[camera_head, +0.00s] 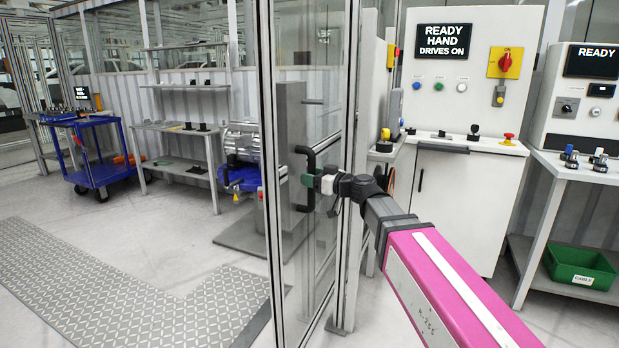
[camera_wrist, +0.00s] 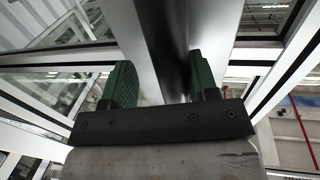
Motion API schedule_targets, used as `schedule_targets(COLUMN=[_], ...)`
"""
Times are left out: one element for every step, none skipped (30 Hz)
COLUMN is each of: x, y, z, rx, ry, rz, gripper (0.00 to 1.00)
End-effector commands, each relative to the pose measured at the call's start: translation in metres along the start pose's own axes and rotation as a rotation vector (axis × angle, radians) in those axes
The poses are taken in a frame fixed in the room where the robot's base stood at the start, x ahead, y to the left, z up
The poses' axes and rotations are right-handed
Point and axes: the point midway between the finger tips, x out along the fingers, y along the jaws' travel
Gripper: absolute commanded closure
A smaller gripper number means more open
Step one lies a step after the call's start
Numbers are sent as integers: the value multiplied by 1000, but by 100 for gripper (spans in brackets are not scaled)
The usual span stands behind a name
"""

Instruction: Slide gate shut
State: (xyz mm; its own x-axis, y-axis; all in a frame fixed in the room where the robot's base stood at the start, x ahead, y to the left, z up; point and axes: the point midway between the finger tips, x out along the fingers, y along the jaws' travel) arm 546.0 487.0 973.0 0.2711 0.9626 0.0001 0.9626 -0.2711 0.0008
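The gate is a clear panel in an aluminium frame (camera_head: 268,120), standing upright in the middle of the head view. A black bar handle (camera_head: 304,152) is on it; a dark bar, apparently this handle, runs down the wrist view (camera_wrist: 160,40). My gripper (camera_head: 314,182) is at the handle's mid-height. In the wrist view its two green finger pads (camera_wrist: 160,85) stand apart, with the dark bar between them, nearer the right pad. Light space shows beside the left pad, so the gripper is not closed on it. Contact is unclear.
A control cabinet (camera_head: 455,95) reads "READY HAND DRIVES ON". A green bin (camera_head: 578,268) sits under the right bench. Behind the gate are a drive unit (camera_head: 240,150), shelves (camera_head: 175,130) and a blue cart (camera_head: 95,175). Patterned floor mat (camera_head: 90,290) lies left, with clear floor around.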

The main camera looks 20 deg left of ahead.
Motion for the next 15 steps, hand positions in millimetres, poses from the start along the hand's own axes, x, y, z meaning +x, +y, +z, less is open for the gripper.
schedule_targets(x=[-4,-6,-8,-10,-12,-14,-16,-18,-21,-22,-24,-27,-28,-30,-32], y=[0,-1,-1,-1,-1,-1,0,0,0,0,0,0,0,-1,-1], z=[0,0,0,0,0,0,0,0,0,0,0,0,0,0,0], rx=[0,0,0,0,0,0,0,0,0,0,0,0,0,0,0], ry=[0,0,0,0,0,0,0,0,0,0,0,0,0,0,0], rz=[1,1,1,1,1,1,1,1,1,2,2,2,2,1,1], gripper=[47,47,47,47,47,47,47,47,47,47,47,47,47,47,47])
